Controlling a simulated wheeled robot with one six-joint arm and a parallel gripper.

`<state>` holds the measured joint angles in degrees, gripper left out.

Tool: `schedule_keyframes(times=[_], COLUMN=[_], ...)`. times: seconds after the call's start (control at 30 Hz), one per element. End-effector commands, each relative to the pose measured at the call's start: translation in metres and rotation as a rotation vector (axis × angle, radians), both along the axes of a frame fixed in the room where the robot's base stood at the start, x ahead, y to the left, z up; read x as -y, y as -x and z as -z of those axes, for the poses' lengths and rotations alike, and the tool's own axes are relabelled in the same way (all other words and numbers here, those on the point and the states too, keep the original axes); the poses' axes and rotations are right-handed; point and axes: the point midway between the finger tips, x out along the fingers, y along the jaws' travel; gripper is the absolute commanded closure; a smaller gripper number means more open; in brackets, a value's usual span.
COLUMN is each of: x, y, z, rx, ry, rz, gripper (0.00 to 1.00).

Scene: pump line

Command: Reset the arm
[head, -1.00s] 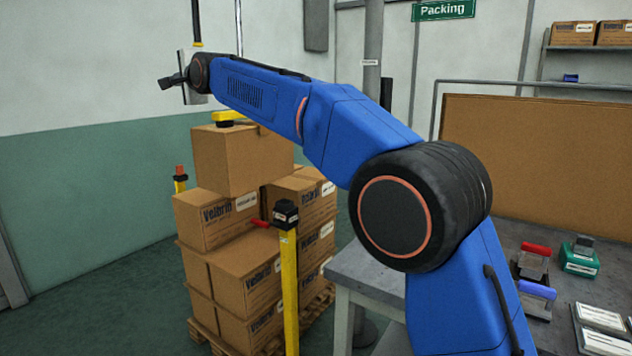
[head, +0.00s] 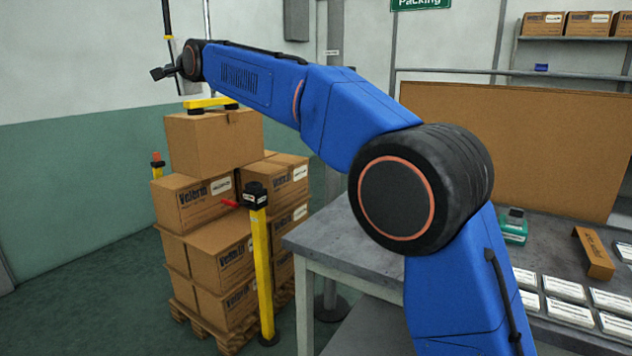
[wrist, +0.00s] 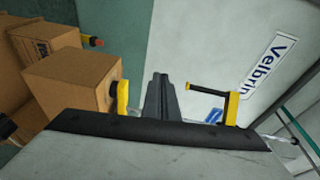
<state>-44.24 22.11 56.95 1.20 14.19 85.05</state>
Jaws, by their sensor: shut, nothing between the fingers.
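My blue arm stretches up and to the left across the head view. My gripper (head: 163,72) is at its far end, up in the air, left of and above the top carton of the stack. In the wrist view the dark fingers of my gripper (wrist: 160,82) are close together with nothing between them. The top carton (head: 212,145) has a yellow handle-like piece (head: 210,104) on it. The same carton (wrist: 75,85) shows at the left of the wrist view, apart from the fingers.
Cartons (head: 228,250) stand stacked on a wooden pallet (head: 215,338). A yellow post (head: 262,270) stands before them. A grey table (head: 330,240) is to the right, and a bench with white labelled packs (head: 563,288) lies beyond my arm. The floor at left is clear.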

Motion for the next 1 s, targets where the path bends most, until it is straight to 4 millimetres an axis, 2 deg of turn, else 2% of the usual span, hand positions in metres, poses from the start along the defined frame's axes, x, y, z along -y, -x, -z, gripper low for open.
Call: schedule_keyframes(times=[0.27, 0.47, 0.57, 0.77, 1.0], x=[0.05, 0.107, 0.149, 0.25, 0.365], y=[-0.004, -0.004, 0.0, 0.021, 0.068], z=[0.007, 0.019, 0.03, 0.063, 0.114], rx=[0.013, 0.02, 0.024, 0.02, -0.006], ry=[0.093, 0.201, 0.28, 0.477, 0.709], rz=[0.034, 0.068, 0.088, 0.122, 0.133], gripper=[1.0, 1.0, 1.0, 1.0, 1.0])
